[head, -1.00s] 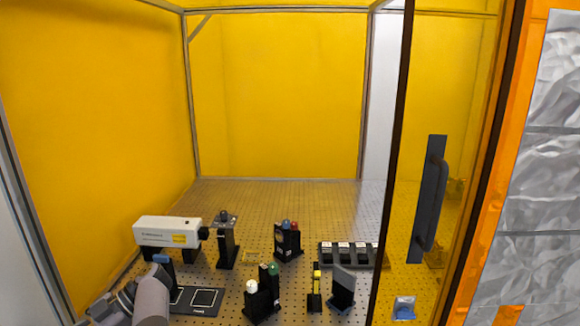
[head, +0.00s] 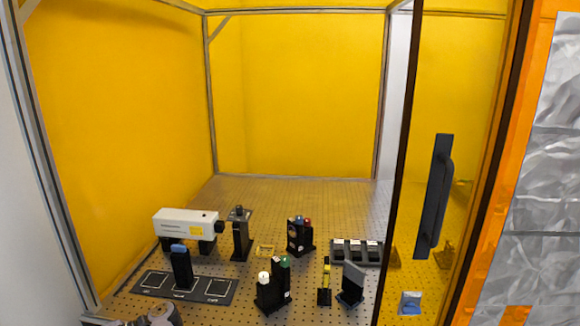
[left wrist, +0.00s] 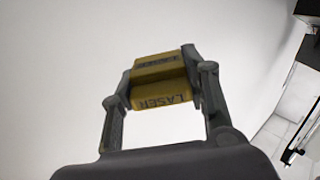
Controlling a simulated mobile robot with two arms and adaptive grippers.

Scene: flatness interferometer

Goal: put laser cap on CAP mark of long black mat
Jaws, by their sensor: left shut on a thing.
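In the left wrist view my left gripper (left wrist: 158,78) is shut on the yellow laser cap (left wrist: 160,97), a block with LASER printed on its faces. A plain pale surface fills most of the background there. In the head view only part of my left arm shows at the bottom left edge; the gripper and cap are out of that picture. The long black mat (head: 212,297) lies at the left front of the perforated table, with white-outlined squares. A black post with a blue top (head: 181,266) stands at its middle. The mat's labels are too small to read. My right gripper is not in view.
The white laser housing (head: 185,223) stands behind the mat. To the right are black mounts with coloured knobs (head: 300,236), a mount with white and green knobs (head: 274,284), a yellow-and-black post (head: 325,282) and a dark angled plate (head: 353,284). The enclosure's left frame post (head: 55,170) is near.

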